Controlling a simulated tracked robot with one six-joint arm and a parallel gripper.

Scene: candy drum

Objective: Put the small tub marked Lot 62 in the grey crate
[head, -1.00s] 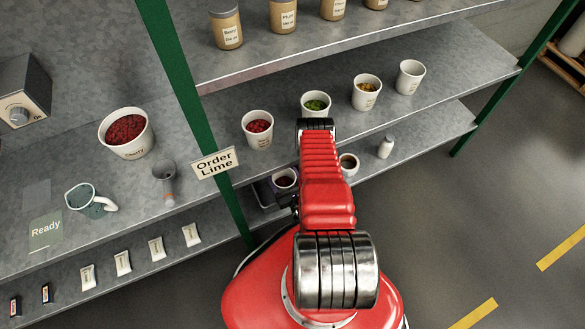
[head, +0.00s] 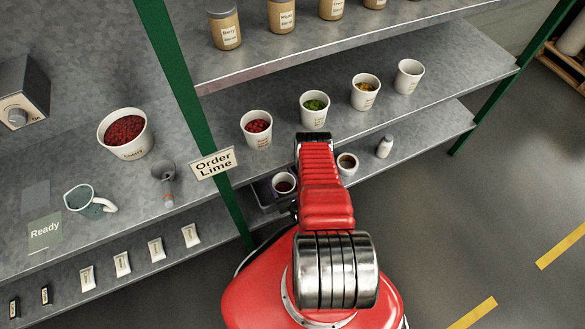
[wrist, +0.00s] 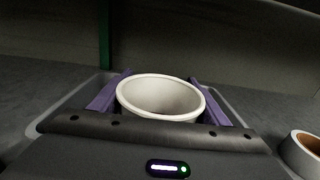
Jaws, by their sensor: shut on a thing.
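A small white tub with dark contents (head: 283,186) is at the grey crate (head: 264,204) on the lower shelf, left of my arm. In the wrist view the white tub (wrist: 160,97) stands upright between the purple fingers of my gripper (wrist: 160,88), which is shut on it. The crate's rim (wrist: 38,124) shows on both sides of the tub, so the tub is over or inside the crate. Whether it touches the crate floor is hidden. No lot mark is readable on it. In the head view my arm mostly hides the gripper.
Another small tub with brown contents (head: 347,164) stands right of the crate and also shows in the wrist view (wrist: 304,150). A green post (head: 232,205) rises just left of the crate. Several cups stand on the shelf above.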

